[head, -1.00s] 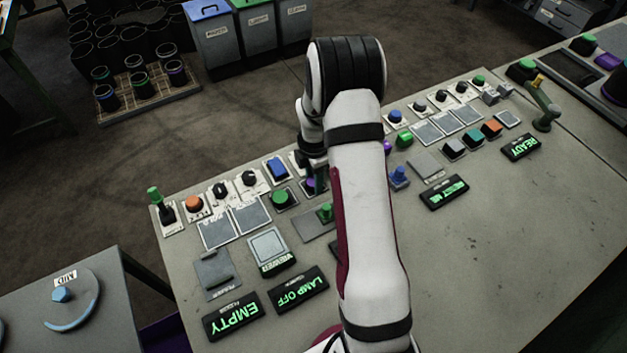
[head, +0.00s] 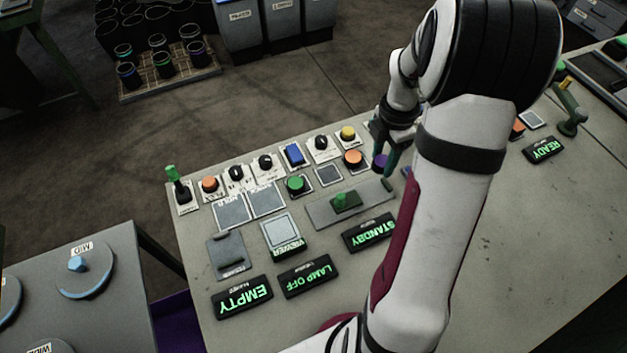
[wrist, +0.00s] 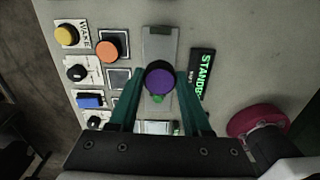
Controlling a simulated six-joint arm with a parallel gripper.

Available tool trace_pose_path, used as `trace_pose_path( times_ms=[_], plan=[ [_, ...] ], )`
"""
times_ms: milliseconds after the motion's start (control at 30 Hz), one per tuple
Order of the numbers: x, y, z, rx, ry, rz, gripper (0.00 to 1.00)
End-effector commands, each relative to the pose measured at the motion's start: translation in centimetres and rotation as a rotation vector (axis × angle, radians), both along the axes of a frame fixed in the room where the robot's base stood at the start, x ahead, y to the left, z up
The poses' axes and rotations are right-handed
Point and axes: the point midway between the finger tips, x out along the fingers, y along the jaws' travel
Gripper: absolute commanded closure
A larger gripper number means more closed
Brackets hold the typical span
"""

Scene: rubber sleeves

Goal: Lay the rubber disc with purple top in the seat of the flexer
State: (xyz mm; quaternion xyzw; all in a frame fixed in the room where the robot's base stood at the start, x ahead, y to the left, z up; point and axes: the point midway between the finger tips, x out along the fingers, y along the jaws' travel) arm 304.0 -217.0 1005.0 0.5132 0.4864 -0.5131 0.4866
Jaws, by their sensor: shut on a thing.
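My gripper (wrist: 160,82) is shut on the rubber disc with purple top (wrist: 159,79), one green finger on each side. In the head view the disc (head: 381,161) shows small and dark between the fingers, beyond my arm. In the wrist view it is in front of a long grey plate (wrist: 159,46) with a dark green block at its far end and a green part partly hidden by the disc. The head view shows this plate (head: 322,215) with a green piece on it. I cannot read which device is marked as the flexer.
A STANDBY display (head: 370,232) sits beside the long plate. An orange button (head: 353,158) and an empty square pad (head: 329,175) are close by. A grey hinged-looking plate (head: 226,249) and the EMPTY display (head: 242,297) are further left. My arm hides much of the bench's right side.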

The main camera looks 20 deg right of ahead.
Motion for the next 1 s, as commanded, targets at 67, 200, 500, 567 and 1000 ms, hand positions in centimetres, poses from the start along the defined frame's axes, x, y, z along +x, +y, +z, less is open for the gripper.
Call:
trace_pose_path(
  times_ms=[67, 200, 500, 567, 1000],
  plan=[
    [0.2, 0.5, 0.0, 0.000, 0.000, 0.020, 1.00],
    [1.3, 3.9, 0.2, 0.000, 0.000, 0.158, 1.00],
    [1.9, 18.1, 0.4, 0.000, 0.000, 0.761, 1.00],
    [1.3, 20.5, 0.5, -0.001, -0.001, 0.876, 1.00],
    [0.2, 31.6, -3.5, 0.001, 0.004, 1.113, 1.00]
  ],
)
